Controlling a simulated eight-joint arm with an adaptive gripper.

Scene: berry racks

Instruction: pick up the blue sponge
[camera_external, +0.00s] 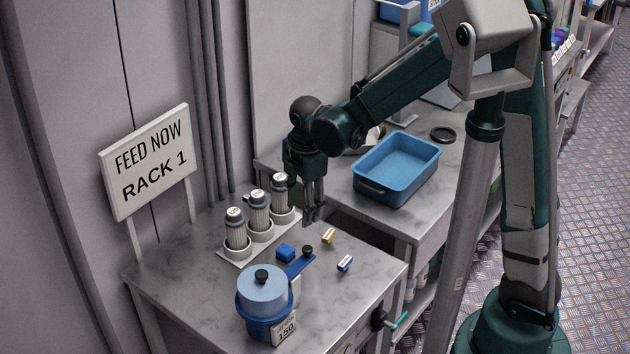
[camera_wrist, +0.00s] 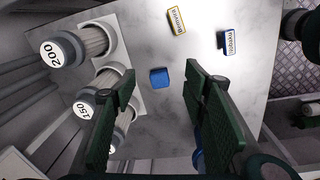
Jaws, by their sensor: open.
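The blue sponge (camera_external: 285,252) is a small blue block lying on the marble tabletop, between the bottle rack and the blue pot's handle. In the wrist view the sponge (camera_wrist: 159,78) lies on the table beyond my fingers, in the gap between them and nearer the left one. My gripper (camera_external: 314,214) hangs fingers down above the table, up and to the right of the sponge in the external view. In the wrist view my gripper (camera_wrist: 160,88) is open with nothing between its two fingers. It does not touch the sponge.
A white rack (camera_external: 245,255) holds three grey-capped bottles left of the sponge. A blue lidded pot (camera_external: 262,308) stands in front, its handle passing close to the sponge. A yellow box (camera_external: 328,236) and a blue-white box (camera_external: 345,263) lie right. A blue tray (camera_external: 397,168) stands behind.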

